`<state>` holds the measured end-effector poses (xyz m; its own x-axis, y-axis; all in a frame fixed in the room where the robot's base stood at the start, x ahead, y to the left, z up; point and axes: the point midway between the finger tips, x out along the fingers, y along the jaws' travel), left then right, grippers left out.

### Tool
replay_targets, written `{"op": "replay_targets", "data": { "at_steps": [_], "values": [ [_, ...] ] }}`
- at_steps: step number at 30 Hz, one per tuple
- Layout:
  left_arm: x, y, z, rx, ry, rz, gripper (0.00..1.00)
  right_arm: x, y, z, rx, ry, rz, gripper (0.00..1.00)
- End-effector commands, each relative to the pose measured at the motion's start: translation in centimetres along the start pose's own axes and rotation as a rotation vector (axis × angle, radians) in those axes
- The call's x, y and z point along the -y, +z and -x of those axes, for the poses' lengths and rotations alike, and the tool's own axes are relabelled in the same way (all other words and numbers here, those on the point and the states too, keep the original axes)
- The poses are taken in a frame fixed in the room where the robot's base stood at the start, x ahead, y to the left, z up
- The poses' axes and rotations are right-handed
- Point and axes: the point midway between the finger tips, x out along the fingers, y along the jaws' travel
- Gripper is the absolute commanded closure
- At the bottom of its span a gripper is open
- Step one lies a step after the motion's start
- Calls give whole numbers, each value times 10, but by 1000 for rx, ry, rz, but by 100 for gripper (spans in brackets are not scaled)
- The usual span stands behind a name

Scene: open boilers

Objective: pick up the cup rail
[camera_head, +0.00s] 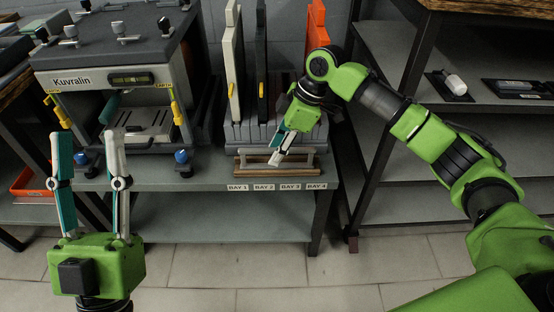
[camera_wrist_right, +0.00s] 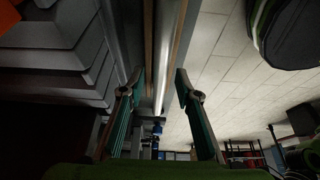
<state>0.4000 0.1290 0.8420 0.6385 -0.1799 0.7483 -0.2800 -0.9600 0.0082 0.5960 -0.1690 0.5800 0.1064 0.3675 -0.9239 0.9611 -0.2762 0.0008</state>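The cup rail, a pale metal bar with brown strips (camera_head: 303,158), lies along the front edge of the bench, above the bay labels. My right gripper (camera_head: 278,158) is over it, pointing down. In the right wrist view, the rail (camera_wrist_right: 165,50) runs lengthwise between the fingers of my right gripper (camera_wrist_right: 158,82). Those fingers are apart, with a visible gap on each side of the rail. I cannot tell how far the fingertips are above it. My left gripper (camera_head: 84,140) is open and empty, pointing up in front of the bench's left part.
A grey stepped rack (camera_head: 240,132) with upright white, black and orange panels stands behind the rail. The Kuvralin machine (camera_head: 105,80) is to its left on the bench (camera_head: 205,178). A shelf unit (camera_head: 400,160) stands right. Floor in front is clear.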

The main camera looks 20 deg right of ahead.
Motion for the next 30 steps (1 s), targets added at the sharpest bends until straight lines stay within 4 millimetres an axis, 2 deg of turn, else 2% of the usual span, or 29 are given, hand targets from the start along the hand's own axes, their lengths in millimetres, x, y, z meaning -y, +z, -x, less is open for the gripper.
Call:
{"op": "replay_targets", "data": {
  "at_steps": [4, 7, 8, 23, 30],
  "values": [
    [0, 0, 0, 1, 0, 0, 60, 0, 0, 0, 0, -1, 0, 69],
    [0, 0, 0, 2, 0, 0, 60, 0, 0, 0, 0, -1, 0, 95],
    [0, 0, 0, 2, 0, 0, 60, 0, 0, 0, 0, -1, 0, 100],
    [0, 3, -2, 17, 0, 0, 60, 0, -2, 3, -1, 0, 0, 100],
    [4, 36, 1, 178, -8, -9, 60, 0, -6, 14, -1, 1, 0, 100]
  ]
}}
